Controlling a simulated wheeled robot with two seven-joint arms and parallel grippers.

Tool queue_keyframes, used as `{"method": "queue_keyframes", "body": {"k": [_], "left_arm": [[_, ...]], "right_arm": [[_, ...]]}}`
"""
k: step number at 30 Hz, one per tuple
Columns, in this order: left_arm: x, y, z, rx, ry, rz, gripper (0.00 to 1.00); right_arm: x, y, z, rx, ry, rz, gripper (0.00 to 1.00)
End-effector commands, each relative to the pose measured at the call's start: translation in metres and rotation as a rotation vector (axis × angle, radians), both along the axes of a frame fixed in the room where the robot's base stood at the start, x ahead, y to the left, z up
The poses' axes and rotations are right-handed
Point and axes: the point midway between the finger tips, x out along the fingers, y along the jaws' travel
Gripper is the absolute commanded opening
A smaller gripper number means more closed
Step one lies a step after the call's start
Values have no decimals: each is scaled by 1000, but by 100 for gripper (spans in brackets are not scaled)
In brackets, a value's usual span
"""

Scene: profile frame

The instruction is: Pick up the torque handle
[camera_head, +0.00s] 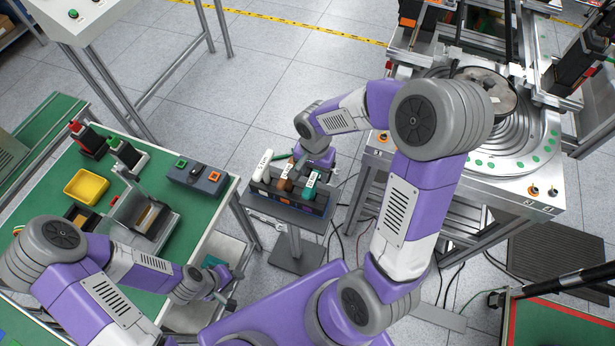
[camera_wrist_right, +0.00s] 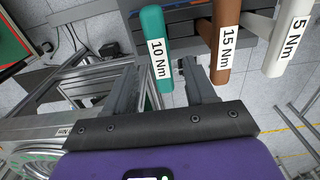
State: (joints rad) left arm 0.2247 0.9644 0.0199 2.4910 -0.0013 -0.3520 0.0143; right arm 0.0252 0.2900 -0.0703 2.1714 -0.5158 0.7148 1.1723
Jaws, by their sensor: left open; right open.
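Three torque handles stand side by side in a dark holder (camera_head: 257,204) on a stand: a white one marked 5 Nm (camera_head: 263,165), a brown one marked 15 Nm (camera_head: 285,182) and a teal one marked 10 Nm (camera_head: 309,187). My right gripper (camera_head: 303,163) is open at the far side of the holder. In the right wrist view, the end of the teal handle (camera_wrist_right: 155,30) shows between its open fingers (camera_wrist_right: 160,70). The brown handle (camera_wrist_right: 226,35) and white handle (camera_wrist_right: 290,35) lie to the right, outside the fingers. My left gripper (camera_head: 228,284) is open and empty beside the green table.
The green table (camera_head: 60,195) at left carries a yellow bin (camera_head: 86,187), a grey button box (camera_head: 196,178) and a fixture. A machine with a round plate (camera_head: 520,165) stands at right. Open floor lies behind the holder.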

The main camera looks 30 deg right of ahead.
Motion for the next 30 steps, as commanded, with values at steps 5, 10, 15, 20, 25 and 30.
{"method": "queue_keyframes", "body": {"k": [5, 10, 15, 20, 25, 30], "left_arm": [[0, 0, -5, 0, 0, 0, 43], [0, 0, -10, 0, 0, 0, 43], [0, 0, -12, 0, 0, 0, 43], [0, 0, -11, 0, 0, 0, 43], [0, 0, -11, 0, 0, 0, 43], [0, 0, -11, 0, 0, 0, 43]], "right_arm": [[-2, 3, -23, 0, 6, 1, 55], [-3, 8, -49, 0, 6, 2, 55], [-2, 7, -63, 1, 2, 2, 55], [-2, 7, -63, 1, 0, 1, 55], [-2, 7, -63, 1, 1, 1, 40], [-2, 7, -63, 1, 1, 2, 14]]}}
